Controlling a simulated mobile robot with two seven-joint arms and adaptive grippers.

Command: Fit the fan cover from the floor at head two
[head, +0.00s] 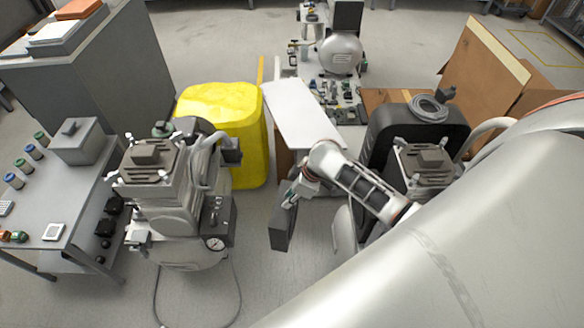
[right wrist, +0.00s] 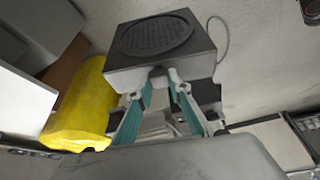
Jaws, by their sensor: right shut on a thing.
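My right gripper (head: 292,196) is shut on the fan cover (head: 282,228), a dark grey boxy part held in the air between the two compressors. In the right wrist view, the fan cover (right wrist: 160,52) shows a round grille on its broad face, and my right gripper (right wrist: 163,78) grips its near edge. The left compressor (head: 160,195) has a grey ribbed head on top, a gauge and hoses. The right compressor's head (head: 425,162) is partly hidden behind my arm. I cannot tell which is head two. My left gripper is not in view.
A white board (head: 303,115) lies beyond the gripper. A workbench (head: 40,225) is at the left, and a black case (head: 415,115) with a coiled hose stands by the right compressor. Floor shows between the compressors.

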